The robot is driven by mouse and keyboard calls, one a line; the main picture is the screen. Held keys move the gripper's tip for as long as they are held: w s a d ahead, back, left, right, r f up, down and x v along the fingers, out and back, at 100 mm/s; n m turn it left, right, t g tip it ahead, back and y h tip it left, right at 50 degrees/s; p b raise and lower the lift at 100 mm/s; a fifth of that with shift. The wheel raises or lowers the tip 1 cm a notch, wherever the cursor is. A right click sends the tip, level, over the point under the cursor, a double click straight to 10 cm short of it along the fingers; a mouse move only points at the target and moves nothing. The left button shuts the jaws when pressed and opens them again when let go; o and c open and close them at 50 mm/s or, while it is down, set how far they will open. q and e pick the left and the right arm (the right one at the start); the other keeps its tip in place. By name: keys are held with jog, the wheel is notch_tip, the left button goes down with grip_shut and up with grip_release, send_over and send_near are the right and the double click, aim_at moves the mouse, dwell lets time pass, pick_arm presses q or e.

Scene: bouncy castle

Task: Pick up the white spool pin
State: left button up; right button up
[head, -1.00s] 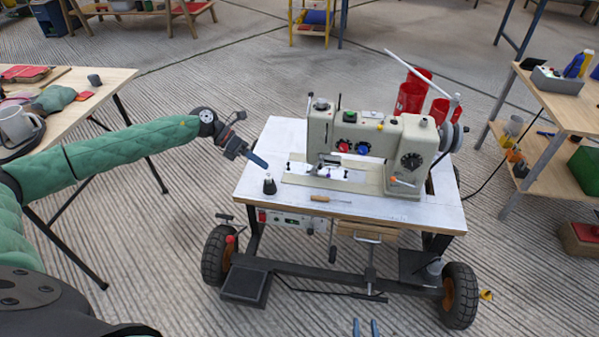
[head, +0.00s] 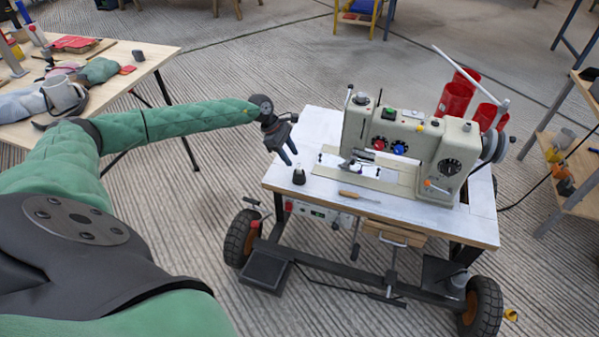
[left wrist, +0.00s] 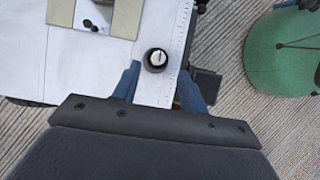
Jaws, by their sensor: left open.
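A small dark piece with a wide base and a narrow pale top (head: 299,175) stands upright at the left end of the white sewing table (head: 330,201). It is the thing that best fits the white spool pin. In the left wrist view its round pale top (left wrist: 156,58) shows inside a black ring, between the two blue fingers. My left gripper (head: 291,158) is open and points down, just above and beside it in the head view. In the left wrist view the open left gripper (left wrist: 158,74) has a finger on either side, with gaps. My right gripper is out of view.
A cream sewing machine (head: 415,150) fills the right of the table. A wooden-handled tool (head: 357,196) lies in front of it. Red containers (head: 455,98) stand behind. A wooden table with a mug (head: 64,97) is at the left, shelves at the right.

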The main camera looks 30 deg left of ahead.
aim_at(298, 167)
pick_arm(q)
jog(key=x, duration=0.5)
jog(key=shift+a+f, duration=0.15)
grip_shut()
